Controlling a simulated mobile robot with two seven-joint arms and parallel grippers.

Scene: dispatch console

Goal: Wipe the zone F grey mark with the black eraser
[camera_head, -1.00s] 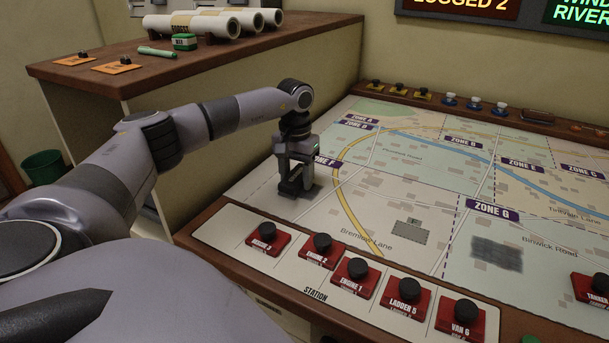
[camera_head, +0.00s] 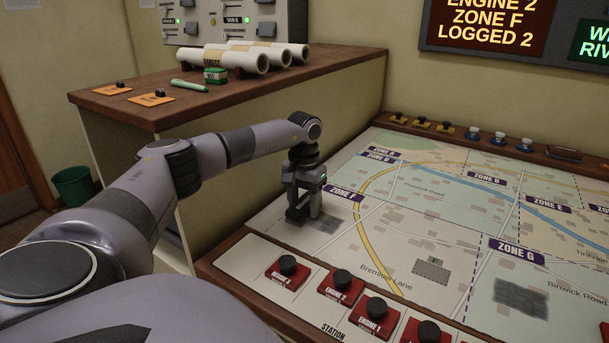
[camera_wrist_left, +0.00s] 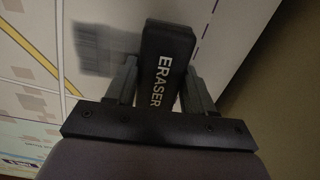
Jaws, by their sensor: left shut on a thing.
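My left gripper (camera_head: 303,210) is shut on the black eraser (camera_head: 296,215), low over the map in zone F. The wrist view shows the eraser (camera_wrist_left: 166,62) upright between the two fingers, its white lettering facing me. The zone F grey mark (camera_head: 327,225) is a faint smudge just right of the eraser in the head view. In the wrist view the mark (camera_wrist_left: 98,48) lies left of the eraser, partly behind a finger. I cannot tell whether the eraser touches the map. My right gripper is not in view.
Another, darker grey mark (camera_head: 521,298) lies in zone G. Red station blocks with black knobs (camera_head: 288,265) line the map's near edge. A wooden-topped cabinet (camera_head: 140,105) with white rolls stands left of the map. Zone F's surface around the gripper is clear.

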